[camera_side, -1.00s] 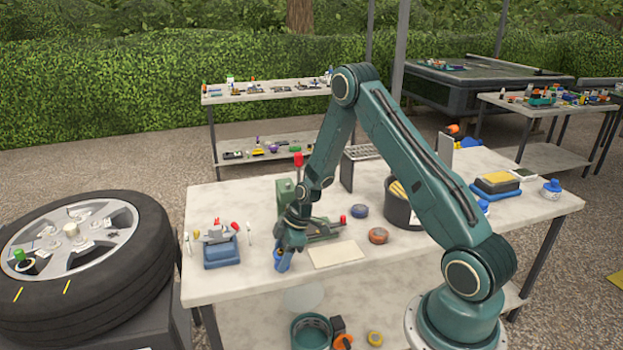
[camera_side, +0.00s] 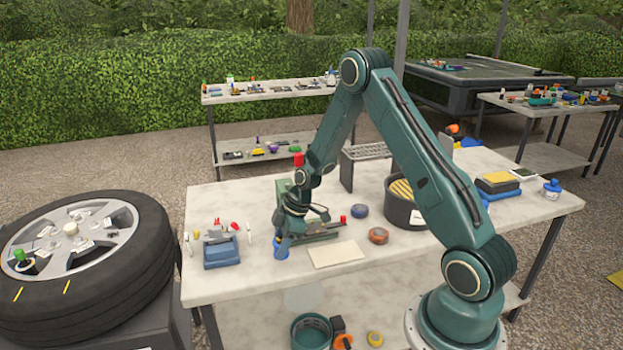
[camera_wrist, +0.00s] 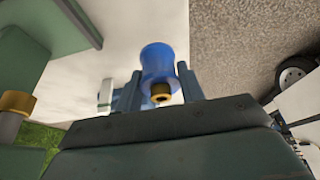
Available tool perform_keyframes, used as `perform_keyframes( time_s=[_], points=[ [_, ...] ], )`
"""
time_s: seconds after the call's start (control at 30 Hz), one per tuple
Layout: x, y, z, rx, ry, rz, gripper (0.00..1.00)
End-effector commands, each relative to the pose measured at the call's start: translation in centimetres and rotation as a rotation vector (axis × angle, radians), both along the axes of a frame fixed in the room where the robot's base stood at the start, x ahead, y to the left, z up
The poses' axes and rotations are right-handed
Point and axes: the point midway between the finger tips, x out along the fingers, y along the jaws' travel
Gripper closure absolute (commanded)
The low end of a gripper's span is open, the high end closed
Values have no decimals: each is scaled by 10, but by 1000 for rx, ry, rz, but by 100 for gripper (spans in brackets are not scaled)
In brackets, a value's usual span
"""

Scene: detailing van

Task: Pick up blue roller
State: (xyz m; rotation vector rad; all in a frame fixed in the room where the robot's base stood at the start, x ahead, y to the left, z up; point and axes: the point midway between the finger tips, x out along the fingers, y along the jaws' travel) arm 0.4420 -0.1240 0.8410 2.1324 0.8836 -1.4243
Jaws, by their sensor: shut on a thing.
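The blue roller (camera_wrist: 158,64) sits between the two fingers of my gripper (camera_wrist: 160,90) in the wrist view, with a brass-coloured end toward the camera. In the side view the roller (camera_side: 281,251) shows as a small blue shape under my gripper (camera_side: 285,240). My gripper is shut on it, near the front edge of the table, left of the pale flat board. The fingers hide part of the roller in the side view. I cannot tell whether its lower end touches the table.
A pale board (camera_side: 336,254) lies right of my gripper. A blue holder (camera_side: 221,250) with small tools stands to the left. A green clamp-like device (camera_side: 318,231) is close behind. An orange-brown roll (camera_side: 378,236), a blue roll (camera_side: 360,211) and a dark bin (camera_side: 401,213) stand further right.

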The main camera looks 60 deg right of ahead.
Motion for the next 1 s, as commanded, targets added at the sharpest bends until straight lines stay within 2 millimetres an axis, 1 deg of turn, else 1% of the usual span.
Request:
perform_keyframes(
  time_s=[0.03, 0.17, 0.4, 0.6, 0.7, 0.8, 1.0],
  points=[
    [1, 0, 10, -2, -4, 0, 86],
    [1, 0, 34, -1, -4, -1, 86],
    [1, -1, 85, -2, -5, 0, 86],
    [1, 0, 124, -2, -5, 0, 86],
    [0, 0, 138, -1, -4, -1, 86],
    [0, 0, 148, -1, -2, -1, 86],
    [0, 0, 159, 0, -1, 0, 86]
  ],
)
